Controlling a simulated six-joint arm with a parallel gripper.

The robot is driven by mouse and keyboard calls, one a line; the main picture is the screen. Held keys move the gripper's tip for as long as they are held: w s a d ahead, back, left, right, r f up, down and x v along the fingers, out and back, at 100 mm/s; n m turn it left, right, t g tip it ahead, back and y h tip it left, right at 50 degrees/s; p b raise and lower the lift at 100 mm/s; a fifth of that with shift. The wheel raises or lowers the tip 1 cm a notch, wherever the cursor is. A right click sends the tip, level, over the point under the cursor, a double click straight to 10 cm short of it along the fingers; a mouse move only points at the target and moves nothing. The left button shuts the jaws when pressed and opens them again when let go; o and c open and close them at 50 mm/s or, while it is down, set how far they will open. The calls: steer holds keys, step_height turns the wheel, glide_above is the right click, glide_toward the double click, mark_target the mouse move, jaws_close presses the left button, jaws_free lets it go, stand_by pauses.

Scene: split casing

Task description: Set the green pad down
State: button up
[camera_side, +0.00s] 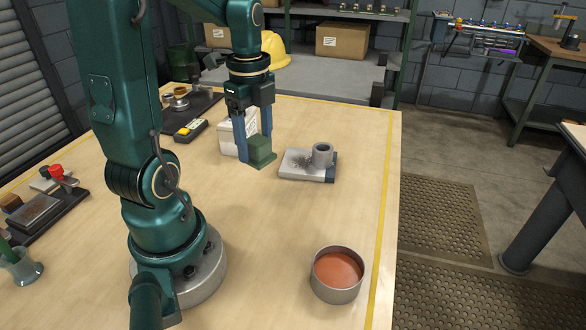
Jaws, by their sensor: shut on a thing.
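The green pad (261,151) is a dark green block with a wider, thin plate at its bottom. My gripper (255,152) has its two blue fingers shut on the pad from either side. The pad is roughly level. I cannot tell whether it touches the table (240,215) or hangs just above it. To its right, a pale grey flat block (297,163) carries a dark speckled patch. A grey metal cup (322,154) stands at the block's right side.
A white box (229,139) stands close behind my gripper on the left. A round tin with orange contents (337,274) stands at the front right. A yellow-topped item (189,130) and a dark tray (43,212) lie further left. The table's middle is clear.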

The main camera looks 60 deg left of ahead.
steer(key=s+a+f+n, duration=0.2)
steer(key=s+a+n, duration=0.2)
steer(key=a, duration=0.2)
steer(key=shift+s+f, duration=0.2)
steer(key=shift+f, duration=3.55)
steer(key=shift+f, duration=0.15)
steer(key=o, duration=1.4)
